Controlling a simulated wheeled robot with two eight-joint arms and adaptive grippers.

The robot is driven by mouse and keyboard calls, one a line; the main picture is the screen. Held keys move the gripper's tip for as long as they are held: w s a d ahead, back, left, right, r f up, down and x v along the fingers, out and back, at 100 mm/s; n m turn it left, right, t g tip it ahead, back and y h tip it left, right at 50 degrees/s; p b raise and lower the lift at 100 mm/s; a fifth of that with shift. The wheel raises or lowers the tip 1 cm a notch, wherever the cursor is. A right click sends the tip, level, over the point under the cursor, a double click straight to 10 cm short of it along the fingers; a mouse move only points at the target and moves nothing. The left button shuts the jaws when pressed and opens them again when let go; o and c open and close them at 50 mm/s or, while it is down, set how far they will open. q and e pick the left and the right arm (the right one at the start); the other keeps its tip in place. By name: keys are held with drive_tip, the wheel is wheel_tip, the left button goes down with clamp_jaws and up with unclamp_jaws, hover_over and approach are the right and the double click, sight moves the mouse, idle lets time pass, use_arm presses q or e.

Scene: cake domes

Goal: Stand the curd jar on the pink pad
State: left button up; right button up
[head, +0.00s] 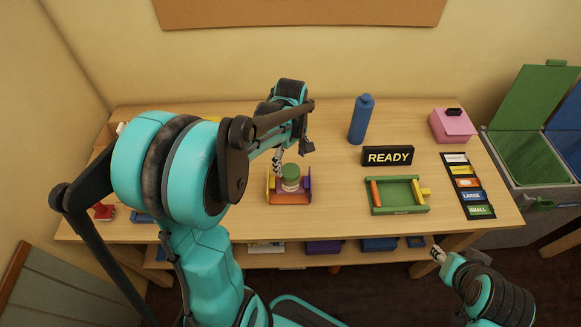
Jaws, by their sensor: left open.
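A small jar with a green lid (291,171) and a pale label, which looks like the curd jar, stands upright in a small holder (289,199). The holder has an orange-pink front, a yellow left side and a purple right side. I cannot tell whether a pink pad lies under the jar. My left gripper (292,154) is open just above and behind the lid, its fingers apart; contact with the jar is not clear. Part of my right arm shows at the lower right; its gripper (438,254) is small and unclear, away from the jar.
A green tray (398,209), a READY sign (387,156), a blue bottle (360,120), a pink box (452,126) and a black label strip (468,185) stand right of the jar. Bins (535,155) stand beyond the table's right edge. My left arm hides much of the table's left.

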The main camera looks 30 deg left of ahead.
use_arm(q)
wheel_tip(320, 180, up, 2)
drive_tip(key=shift+r, duration=0.15)
drive_tip(key=shift+s+d+r, duration=0.1)
drive_tip(key=shift+r, duration=0.2)
drive_tip(key=s+d+r+m+t, duration=0.2)
drive_tip(key=s+d+m+t, duration=0.1)
drive_tip(key=s+d+m, duration=0.2)
drive_tip(key=s+d+r+m+t, duration=0.3)
drive_tip(key=s+d+m+t, duration=0.1)
drive_tip(key=m, duration=0.6)
drive_tip(key=shift+s+d+r, duration=0.15)
drive_tip(key=shift+s+d, duration=0.4)
drive_tip(key=shift+s, duration=0.45)
use_arm(e)
drive_tip(key=shift+r, duration=0.35)
use_arm(q)
wheel_tip(320, 180, down, 6)
drive_tip(key=b, duration=0.5)
drive_tip(key=shift+r, duration=0.15)
use_arm(e)
wheel_tip(320, 180, down, 6)
drive_tip(key=shift+r, duration=0.15)
use_arm(q)
drive_tip(key=shift+c, duration=0.3)
use_arm(e)
drive_tip(key=shift+c, duration=0.3)
